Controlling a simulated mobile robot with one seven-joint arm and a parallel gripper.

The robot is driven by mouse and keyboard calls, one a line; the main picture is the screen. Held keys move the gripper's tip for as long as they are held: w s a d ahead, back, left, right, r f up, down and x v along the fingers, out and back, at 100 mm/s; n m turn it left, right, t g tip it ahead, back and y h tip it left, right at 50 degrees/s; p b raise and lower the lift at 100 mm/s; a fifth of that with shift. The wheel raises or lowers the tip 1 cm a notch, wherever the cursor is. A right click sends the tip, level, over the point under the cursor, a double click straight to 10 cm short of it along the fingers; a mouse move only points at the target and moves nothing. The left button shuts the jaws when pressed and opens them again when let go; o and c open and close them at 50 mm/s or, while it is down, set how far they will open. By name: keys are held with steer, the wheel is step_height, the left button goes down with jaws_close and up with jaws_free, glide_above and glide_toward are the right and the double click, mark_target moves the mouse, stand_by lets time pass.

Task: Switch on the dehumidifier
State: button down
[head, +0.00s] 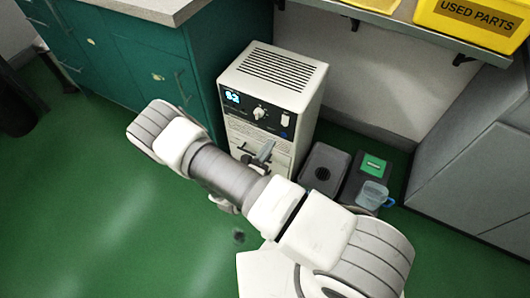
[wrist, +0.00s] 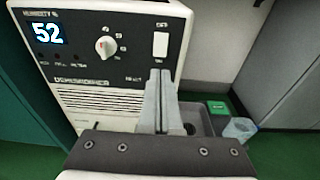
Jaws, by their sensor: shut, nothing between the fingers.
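The dehumidifier (head: 272,78) is a white box with a vented top and a dark front panel, standing on the floor beside the green cabinet. In the wrist view its display (wrist: 47,33) is lit and reads 52.
A green cabinet (head: 150,60) stands close on the left. Grey bins (head: 325,168) and a clear bluish jug (head: 372,194) are to the right. A shelf with a yellow used-parts bin (head: 470,20) hangs above right. Green floor (head: 60,190) is open in front.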

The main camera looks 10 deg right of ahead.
mark_target(284, 124)
steer(key=b+x, duration=0.2)
steer(key=x, duration=0.6)
steer(key=shift+w+d, duration=0.15)
steer(key=shift+w, duration=0.1)
steer(key=shift+w+d+f, duration=0.1)
steer(key=shift+w+d, duration=0.05)
